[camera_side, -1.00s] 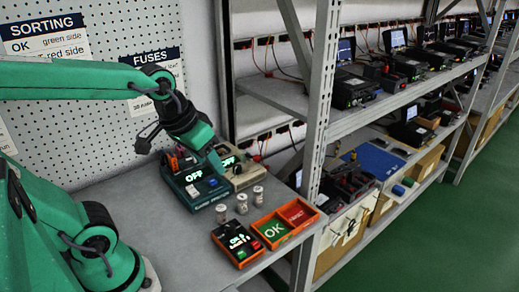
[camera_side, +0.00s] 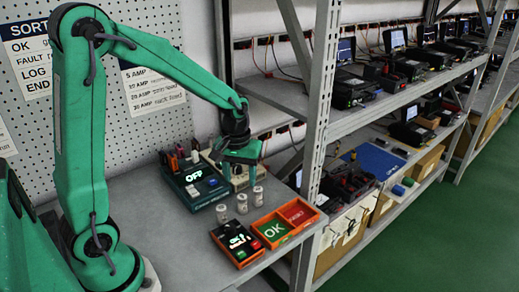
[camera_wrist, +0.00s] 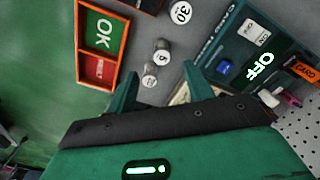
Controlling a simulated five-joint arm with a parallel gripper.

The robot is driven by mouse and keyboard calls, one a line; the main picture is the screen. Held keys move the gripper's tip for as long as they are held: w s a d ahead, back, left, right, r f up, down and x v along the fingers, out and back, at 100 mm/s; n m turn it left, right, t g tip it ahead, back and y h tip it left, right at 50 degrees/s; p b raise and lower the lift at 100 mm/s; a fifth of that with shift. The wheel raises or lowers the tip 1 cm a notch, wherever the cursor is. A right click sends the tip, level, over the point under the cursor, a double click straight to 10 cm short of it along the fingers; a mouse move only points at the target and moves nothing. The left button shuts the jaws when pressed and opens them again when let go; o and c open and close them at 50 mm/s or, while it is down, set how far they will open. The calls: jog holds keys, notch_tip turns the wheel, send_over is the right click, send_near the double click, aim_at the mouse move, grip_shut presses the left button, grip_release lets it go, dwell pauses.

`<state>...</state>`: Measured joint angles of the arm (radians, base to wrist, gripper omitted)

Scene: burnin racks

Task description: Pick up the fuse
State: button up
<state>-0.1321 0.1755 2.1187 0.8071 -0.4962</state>
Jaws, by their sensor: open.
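Three short pale cylinders, the fuses, stand upright in a row on the grey bench: one front left (camera_side: 222,213), one in the middle (camera_side: 241,203), one at the back right (camera_side: 258,195). In the wrist view one fuse top reads 30 (camera_wrist: 181,12), another seems to read 5 (camera_wrist: 162,53), and the third (camera_wrist: 150,77) lies nearest my fingers, its label unclear. My gripper (camera_side: 238,163) hangs above the beige device behind the fuses. In the wrist view my gripper (camera_wrist: 160,72) is open and empty, its fingers spread to either side of the nearest fuse in the picture.
A teal device (camera_side: 196,183) showing OFF stands left of the beige device (camera_side: 240,178). An orange tray (camera_side: 318,220) has green OK and red compartments. A black-and-orange box (camera_side: 238,243) sits at the front. A shelf post (camera_side: 318,110) rises at right.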

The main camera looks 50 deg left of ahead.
aim_at(242, 196)
jog(key=shift+w+a+f+n, duration=0.15)
jog(key=shift+w+f, duration=0.05)
jog(key=shift+f, duration=0.35)
jog(key=shift+w+a+f+n, duration=0.15)
jog(key=shift+w+f, duration=0.05)
jog(key=shift+f, duration=4.3)
jog(key=c, duration=1.1)
jog(key=shift+r, duration=0.2)
